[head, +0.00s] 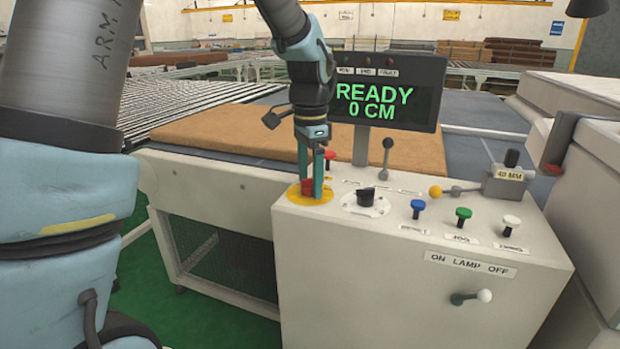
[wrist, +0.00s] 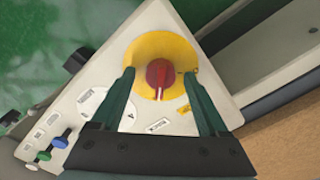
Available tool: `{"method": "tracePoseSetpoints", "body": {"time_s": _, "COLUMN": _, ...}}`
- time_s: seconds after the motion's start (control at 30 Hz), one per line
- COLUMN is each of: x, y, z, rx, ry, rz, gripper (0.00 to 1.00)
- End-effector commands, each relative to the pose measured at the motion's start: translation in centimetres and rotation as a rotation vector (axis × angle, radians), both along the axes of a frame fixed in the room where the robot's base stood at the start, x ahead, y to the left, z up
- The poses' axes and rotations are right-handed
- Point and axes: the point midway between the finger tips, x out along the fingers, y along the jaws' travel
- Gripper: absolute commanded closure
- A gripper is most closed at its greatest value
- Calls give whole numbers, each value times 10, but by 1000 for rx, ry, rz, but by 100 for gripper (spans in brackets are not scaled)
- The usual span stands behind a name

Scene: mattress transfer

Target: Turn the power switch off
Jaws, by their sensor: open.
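The power switch is a red rotary knob (wrist: 160,76) with a white line on it, set on a round yellow plate (wrist: 143,48) at the left back corner of the console top. In the head view the red knob (head: 307,187) shows between my fingers. My gripper (head: 311,186) points down over it, with green fingers apart on either side of the knob. In the wrist view my gripper (wrist: 158,75) is open, with a gap between each finger and the knob. The wording on the yellow plate is too small to read.
The console (head: 420,280) also bears a black dial (head: 367,194), blue (head: 417,208), green (head: 463,215) and white (head: 511,223) buttons, a black-knobbed lever (head: 387,155) and a lamp lever (head: 470,297). A display (head: 385,100) reading READY 0 CM stands behind. A brown mattress (head: 230,130) lies beyond.

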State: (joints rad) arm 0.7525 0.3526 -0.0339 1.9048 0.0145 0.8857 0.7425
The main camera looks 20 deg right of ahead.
Motion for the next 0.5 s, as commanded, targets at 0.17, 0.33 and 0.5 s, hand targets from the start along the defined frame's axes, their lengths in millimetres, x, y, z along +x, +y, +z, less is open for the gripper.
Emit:
{"method": "tracePoseSetpoints", "body": {"time_s": 0.17, "x": 0, "y": 0, "z": -4, "rx": -1, "ry": -1, "rz": 0, "gripper": 23}}
{"method": "tracePoseSetpoints", "body": {"time_s": 0.33, "x": 0, "y": 0, "z": -4, "rx": -1, "ry": -1, "rz": 0, "gripper": 23}}
{"method": "tracePoseSetpoints", "body": {"time_s": 0.5, "x": 0, "y": 0, "z": -4, "rx": -1, "ry": -1, "rz": 0, "gripper": 42}}
